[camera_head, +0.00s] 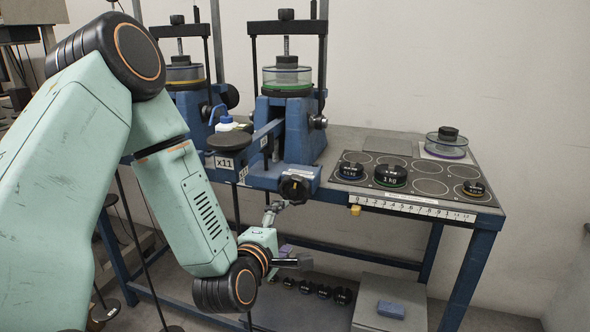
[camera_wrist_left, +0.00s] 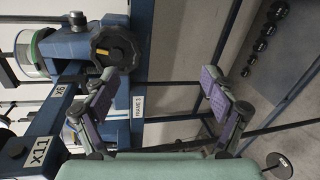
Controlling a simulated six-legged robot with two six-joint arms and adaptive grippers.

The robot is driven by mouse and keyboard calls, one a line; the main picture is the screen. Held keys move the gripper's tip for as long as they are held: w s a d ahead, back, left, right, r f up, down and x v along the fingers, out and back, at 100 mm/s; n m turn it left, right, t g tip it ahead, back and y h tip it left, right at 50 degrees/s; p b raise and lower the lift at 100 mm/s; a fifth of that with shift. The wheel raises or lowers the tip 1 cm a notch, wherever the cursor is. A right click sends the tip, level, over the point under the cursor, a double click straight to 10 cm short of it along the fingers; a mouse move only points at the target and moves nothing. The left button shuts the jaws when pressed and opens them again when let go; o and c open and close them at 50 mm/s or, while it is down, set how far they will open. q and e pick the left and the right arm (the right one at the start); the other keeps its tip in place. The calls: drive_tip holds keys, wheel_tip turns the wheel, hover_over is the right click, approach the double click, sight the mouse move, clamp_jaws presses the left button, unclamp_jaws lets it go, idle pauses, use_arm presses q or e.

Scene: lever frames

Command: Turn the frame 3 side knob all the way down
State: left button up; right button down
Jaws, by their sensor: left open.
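The right-hand blue lever frame (camera_head: 290,135) stands at the bench edge. A black lobed knob (camera_head: 295,188) sits on its front end, below the x11 lever. This knob also shows large in the left wrist view (camera_wrist_left: 116,48), near a white label that seems to read FRAME 3 (camera_wrist_left: 138,105). A smaller black knob (camera_head: 318,121) sits on the side of the same frame; I cannot tell which one is the side knob. My left gripper (camera_head: 290,237) is open and empty, below the front knob and apart from it. Its purple-padded fingers show in the wrist view (camera_wrist_left: 157,74). My right gripper is out of view.
A second lever frame (camera_head: 185,85) stands to the left. A dark panel (camera_head: 430,180) with weights lies on the bench at right, above a numbered ruler strip (camera_head: 410,207). Several black weights (camera_head: 323,291) and a grey box (camera_head: 365,310) are below the bench.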

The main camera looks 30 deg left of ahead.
sight(293, 192)
use_arm(q)
wheel_tip(293, 192, up, 5)
drive_tip(key=m+t+p, duration=0.2)
drive_tip(key=m+p, duration=0.3)
drive_tip(key=m, duration=0.7)
drive_tip(key=x, duration=0.2)
drive_tip(key=b+x, duration=0.1)
drive_tip(key=x, duration=0.2)
drive_tip(key=b+x, duration=0.1)
drive_tip(key=x, duration=0.2)
drive_tip(key=shift+w+a, duration=0.1)
drive_tip(key=shift+a, duration=0.25)
drive_tip(key=shift+y, duration=0.4)
drive_tip(key=c, duration=1.6)
drive_tip(key=shift+r, duration=0.1)
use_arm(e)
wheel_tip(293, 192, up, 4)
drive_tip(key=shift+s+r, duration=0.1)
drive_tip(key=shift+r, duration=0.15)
